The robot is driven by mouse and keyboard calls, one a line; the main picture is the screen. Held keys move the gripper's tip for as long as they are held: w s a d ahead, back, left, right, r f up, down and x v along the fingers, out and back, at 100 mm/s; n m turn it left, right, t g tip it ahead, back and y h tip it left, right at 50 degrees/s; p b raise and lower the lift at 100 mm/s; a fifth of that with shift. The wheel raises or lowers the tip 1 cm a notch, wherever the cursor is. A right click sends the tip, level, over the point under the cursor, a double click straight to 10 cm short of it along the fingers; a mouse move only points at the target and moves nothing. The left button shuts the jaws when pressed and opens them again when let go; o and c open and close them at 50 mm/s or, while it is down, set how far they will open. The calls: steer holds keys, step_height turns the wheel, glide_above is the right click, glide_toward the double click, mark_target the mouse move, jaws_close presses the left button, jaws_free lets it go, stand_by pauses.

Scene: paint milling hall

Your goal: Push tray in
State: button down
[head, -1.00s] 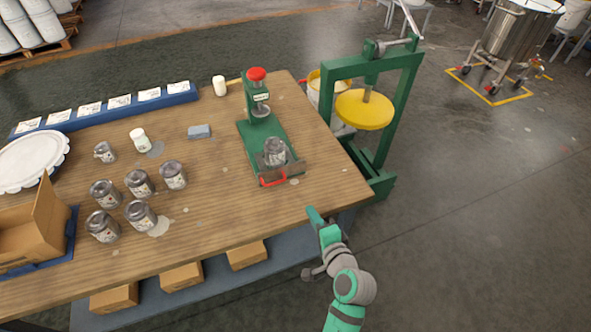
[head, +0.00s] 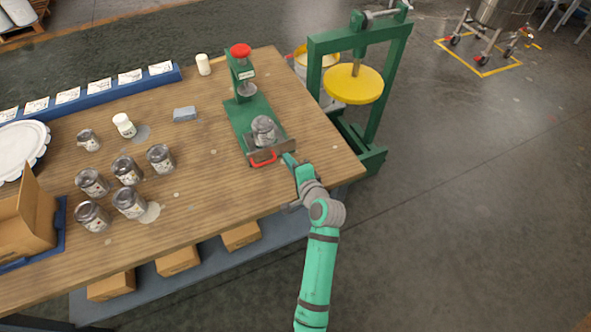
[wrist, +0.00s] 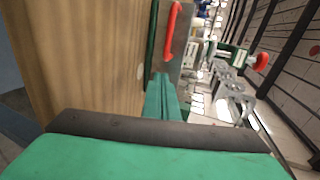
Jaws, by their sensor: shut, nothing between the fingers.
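The tray (head: 284,146) is a grey-brown plate with a red handle (head: 263,157), at the front end of a green press (head: 241,85) with a red knob. A grey metal can (head: 264,130) stands on it. The tray sticks out at the front of the press base, and the can is forward of the press head. My gripper (head: 289,159) is shut and empty, just right of the red handle and close to the tray's front. In the wrist view the green fingers (wrist: 164,88) point toward the tray front, with the red handle (wrist: 173,30) just beyond. I cannot tell whether they touch.
Several cans (head: 129,170) stand on the wooden table (head: 210,200) to the left, with a cardboard box (head: 30,215) beyond them. A grey block (head: 185,114) lies left of the press. A green frame with a yellow disc (head: 353,84) stands off the table's right end.

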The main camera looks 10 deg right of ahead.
steer(key=shift+w+a, duration=0.2)
steer(key=shift+w, duration=0.45)
steer(key=shift+w+a, duration=0.15)
steer(key=shift+w, duration=0.45)
